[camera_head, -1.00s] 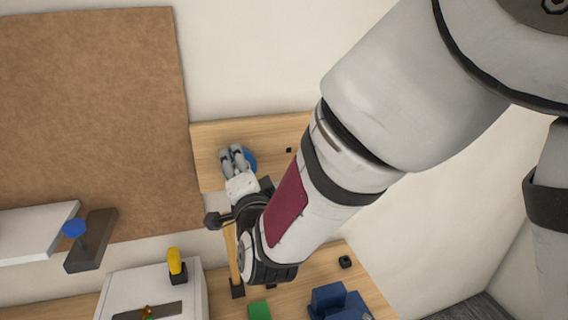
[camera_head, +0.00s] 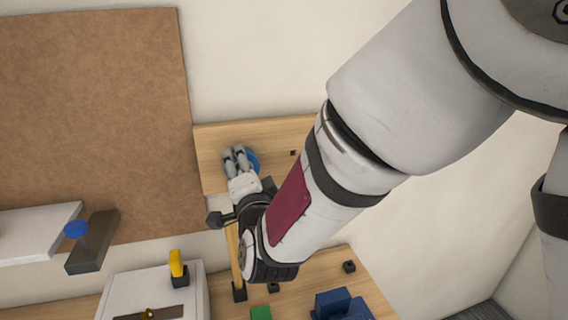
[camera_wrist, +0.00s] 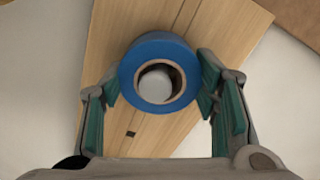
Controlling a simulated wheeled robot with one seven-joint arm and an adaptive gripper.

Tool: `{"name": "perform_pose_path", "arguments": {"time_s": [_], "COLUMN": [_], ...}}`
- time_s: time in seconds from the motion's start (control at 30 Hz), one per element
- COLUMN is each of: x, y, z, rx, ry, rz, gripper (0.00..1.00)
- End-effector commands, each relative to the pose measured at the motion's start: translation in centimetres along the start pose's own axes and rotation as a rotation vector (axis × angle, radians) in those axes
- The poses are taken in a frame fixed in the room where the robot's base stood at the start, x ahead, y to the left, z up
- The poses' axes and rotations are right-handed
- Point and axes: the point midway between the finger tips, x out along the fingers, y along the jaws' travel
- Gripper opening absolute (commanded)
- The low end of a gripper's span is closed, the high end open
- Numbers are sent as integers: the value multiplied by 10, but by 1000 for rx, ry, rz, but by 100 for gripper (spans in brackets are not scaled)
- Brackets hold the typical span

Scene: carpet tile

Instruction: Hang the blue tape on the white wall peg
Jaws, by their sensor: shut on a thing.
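I cannot tell how far the peg reaches into the ring. In the head view my gripper (camera_head: 238,158) is up at the wooden wall board (camera_head: 213,136). The tape (camera_head: 254,161) shows partly behind the fingers, and the peg is hidden there.
A white shelf (camera_head: 35,230) is at left.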

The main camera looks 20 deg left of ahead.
Motion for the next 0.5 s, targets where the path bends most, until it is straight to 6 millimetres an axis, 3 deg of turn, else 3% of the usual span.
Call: {"name": "perform_pose_path", "arguments": {"time_s": [0.5], "x": [0], "y": [8], "z": [4], "rx": [0], "ry": [0], "rz": [0], "gripper": [27]}}
